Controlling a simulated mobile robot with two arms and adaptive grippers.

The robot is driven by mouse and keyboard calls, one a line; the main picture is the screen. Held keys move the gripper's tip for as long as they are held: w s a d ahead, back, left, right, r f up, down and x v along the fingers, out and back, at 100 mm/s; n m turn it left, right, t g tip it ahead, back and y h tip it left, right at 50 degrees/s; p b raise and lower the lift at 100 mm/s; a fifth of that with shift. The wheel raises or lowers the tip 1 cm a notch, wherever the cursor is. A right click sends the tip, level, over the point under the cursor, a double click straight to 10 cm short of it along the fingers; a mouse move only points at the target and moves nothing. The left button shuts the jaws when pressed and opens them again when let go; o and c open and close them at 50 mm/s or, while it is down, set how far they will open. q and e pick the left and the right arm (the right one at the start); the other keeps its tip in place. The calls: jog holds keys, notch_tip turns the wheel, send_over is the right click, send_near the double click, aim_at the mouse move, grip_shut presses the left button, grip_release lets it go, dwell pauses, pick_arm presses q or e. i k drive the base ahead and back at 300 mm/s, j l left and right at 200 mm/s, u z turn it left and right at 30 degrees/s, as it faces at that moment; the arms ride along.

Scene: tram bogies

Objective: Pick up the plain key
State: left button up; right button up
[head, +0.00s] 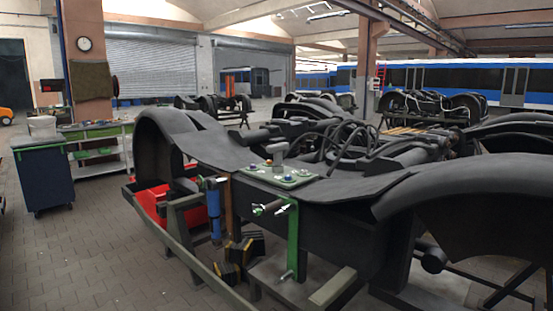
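I cannot make out a plain key for certain in the head view. A small pale green plate (298,181) lies on top of the dark bogie frame (338,222), with several small blue and metallic fittings on it and a grey upright block (279,152) at its back edge. A green bracket (293,240) hangs down the front face of the frame. Small metallic cylindrical parts (268,208) stick out beside its upper end; whether one is a key is too small to tell. Neither of my grippers is in view.
A red bin (153,203) and a blue cylinder (214,212) are at the bogie's left end. A dark blue cabinet (43,180) and a shelf bench (101,149) stand at the left. Curved black guards rise at both sides of the bogie. The paved floor (75,250) at left front is clear.

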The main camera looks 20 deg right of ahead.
aim_at(278, 165)
jog(key=i+z, duration=0.2)
jog(key=z, duration=0.25)
jog(key=i+j+z, duration=0.2)
jog(key=z, duration=0.25)
